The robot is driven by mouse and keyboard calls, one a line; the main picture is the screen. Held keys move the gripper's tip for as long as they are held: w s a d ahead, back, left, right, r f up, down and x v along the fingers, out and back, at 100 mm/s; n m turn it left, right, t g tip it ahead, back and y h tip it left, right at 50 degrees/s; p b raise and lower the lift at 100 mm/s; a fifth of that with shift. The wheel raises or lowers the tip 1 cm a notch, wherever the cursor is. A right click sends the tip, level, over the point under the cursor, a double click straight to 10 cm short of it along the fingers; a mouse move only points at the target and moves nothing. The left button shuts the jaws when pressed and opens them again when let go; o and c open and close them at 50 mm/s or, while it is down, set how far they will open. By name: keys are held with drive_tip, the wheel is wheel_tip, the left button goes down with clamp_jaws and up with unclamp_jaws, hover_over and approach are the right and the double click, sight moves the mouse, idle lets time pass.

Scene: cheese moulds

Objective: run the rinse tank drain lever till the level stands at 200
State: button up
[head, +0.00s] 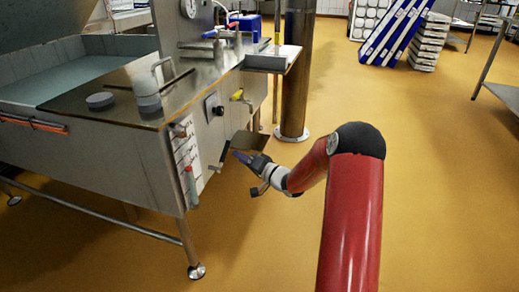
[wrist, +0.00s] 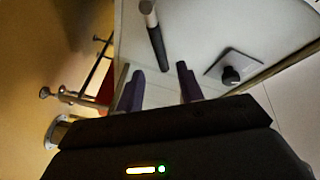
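The steel rinse tank (head: 70,70) stands at the left in the head view, with water in its basin. A short lever (head: 222,155) with a dark grip and pale end sticks out from its side panel; I cannot read whether it is the drain lever. The lever also shows in the wrist view (wrist: 155,38), just ahead of the fingers. My gripper (head: 237,156) is beside this lever; in the wrist view its two purple fingers (wrist: 159,72) are apart with nothing between them. A white marked strip (head: 187,155) is on the panel; its figures are too small to read.
A black knob on a square plate (wrist: 232,73) is right of the lever; it also shows in the head view (head: 217,110). A steel post (head: 294,80) stands behind.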

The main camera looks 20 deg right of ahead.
sight(225, 150)
drive_tip(key=x, duration=0.8)
drive_tip(key=shift+a, duration=0.1)
clamp_jaws()
